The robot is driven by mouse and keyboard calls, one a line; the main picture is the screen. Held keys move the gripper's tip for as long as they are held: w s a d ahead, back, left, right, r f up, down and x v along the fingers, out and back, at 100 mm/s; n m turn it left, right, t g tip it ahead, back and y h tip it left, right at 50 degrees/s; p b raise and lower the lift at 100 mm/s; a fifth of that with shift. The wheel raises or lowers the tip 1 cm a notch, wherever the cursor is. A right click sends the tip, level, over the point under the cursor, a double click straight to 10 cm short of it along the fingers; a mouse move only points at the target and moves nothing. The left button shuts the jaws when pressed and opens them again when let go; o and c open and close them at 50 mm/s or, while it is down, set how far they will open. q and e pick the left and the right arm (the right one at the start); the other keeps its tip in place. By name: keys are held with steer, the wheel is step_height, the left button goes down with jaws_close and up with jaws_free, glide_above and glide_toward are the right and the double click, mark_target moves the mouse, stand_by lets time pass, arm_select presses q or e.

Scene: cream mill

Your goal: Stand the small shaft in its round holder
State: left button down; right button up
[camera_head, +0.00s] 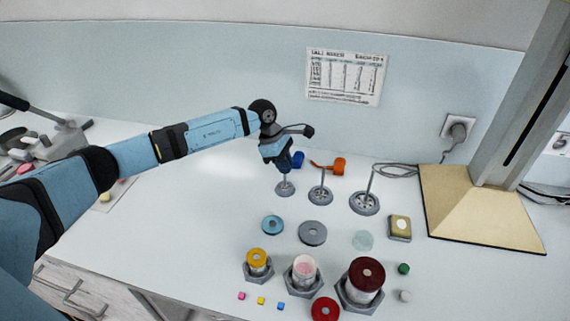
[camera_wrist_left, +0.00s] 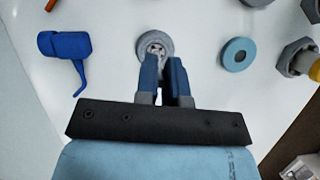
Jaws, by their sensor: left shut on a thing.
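My left gripper (camera_head: 284,168) points down just above the small round holder (camera_head: 285,189), a grey disc on the white table. In the left wrist view the fingers (camera_wrist_left: 166,78) are nearly together, with the holder (camera_wrist_left: 154,46) just beyond their tips. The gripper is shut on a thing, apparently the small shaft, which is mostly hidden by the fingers. I cannot tell whether its lower end is inside the holder or above it. A medium holder (camera_head: 320,195) and a large holder (camera_head: 365,204) stand to the right, each with an upright shaft. My right gripper is not in view.
A blue crank piece (camera_wrist_left: 66,48) and an orange one (camera_head: 338,166) lie behind the holders. In front are a light-blue ring (camera_head: 272,225), a grey ring (camera_head: 312,233) and hexagonal bases with jars. A beige stand (camera_head: 480,217) is at the right.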

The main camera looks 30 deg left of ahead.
arm_select(q)
steer(key=shift+f, duration=0.25)
steer(key=c, duration=0.6)
jaws_free()
steer(key=shift+r, duration=0.1)
steer(key=shift+r+p, duration=1.2)
steer(key=shift+r, duration=2.25)
steer(key=shift+f, duration=0.1)
